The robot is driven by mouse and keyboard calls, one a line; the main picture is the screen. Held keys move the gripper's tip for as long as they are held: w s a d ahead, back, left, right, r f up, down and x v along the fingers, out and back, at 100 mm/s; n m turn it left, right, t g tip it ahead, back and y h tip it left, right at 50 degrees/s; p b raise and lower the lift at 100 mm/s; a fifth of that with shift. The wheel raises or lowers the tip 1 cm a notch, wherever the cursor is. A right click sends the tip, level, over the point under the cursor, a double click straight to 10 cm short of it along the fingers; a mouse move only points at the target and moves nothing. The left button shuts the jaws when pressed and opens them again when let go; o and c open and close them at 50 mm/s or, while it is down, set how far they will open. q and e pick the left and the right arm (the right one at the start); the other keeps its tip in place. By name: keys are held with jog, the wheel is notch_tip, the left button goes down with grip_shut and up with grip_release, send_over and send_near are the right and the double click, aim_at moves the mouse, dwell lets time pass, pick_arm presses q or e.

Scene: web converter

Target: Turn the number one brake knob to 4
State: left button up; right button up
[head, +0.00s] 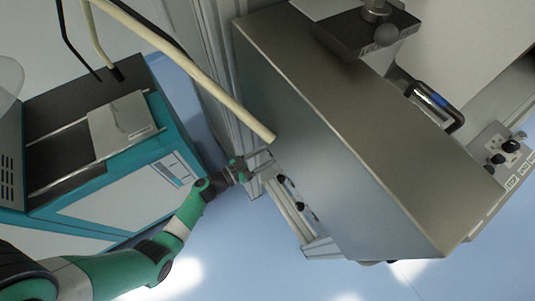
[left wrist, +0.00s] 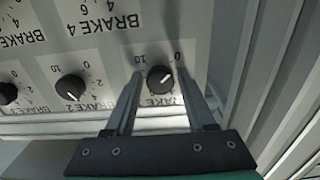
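The black brake knob (left wrist: 160,79) in the left wrist view sits on a pale panel, upside down, with 0 and 10 marked around it. Its label reads BRAKE, and its number is hidden by the gripper; it is beside the knob marked BRAKE 2 (left wrist: 70,88). A pale pointer mark shows on its face, its exact reading hard to tell. In the head view my left gripper (head: 258,163) reaches the panel at the machine's side. My right gripper is not in view.
Another black knob (left wrist: 8,94) and the BRAKE 4 dial (left wrist: 85,8) are close by on the panel. Metal rails (left wrist: 265,80) run beside it. The large grey box (head: 340,140) overhangs the panel in the head view. A teal machine (head: 120,200) stands left.

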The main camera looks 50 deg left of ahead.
pick_arm(q)
grip_shut()
jog(key=shift+m, duration=0.4)
jog(key=m, duration=0.7)
jog(key=shift+a+p, duration=0.1)
jog(key=shift+p, duration=0.2)
jog(key=m, duration=0.6)
jog(key=shift+m+b, duration=0.3)
jog(key=shift+b, duration=0.1)
jog(key=m+b, duration=0.1)
jog(key=m, duration=0.3)
jog(key=shift+r, duration=0.1)
jog(key=shift+m, duration=1.4)
jog(key=shift+r+m, duration=0.1)
jog(key=shift+m, duration=0.2)
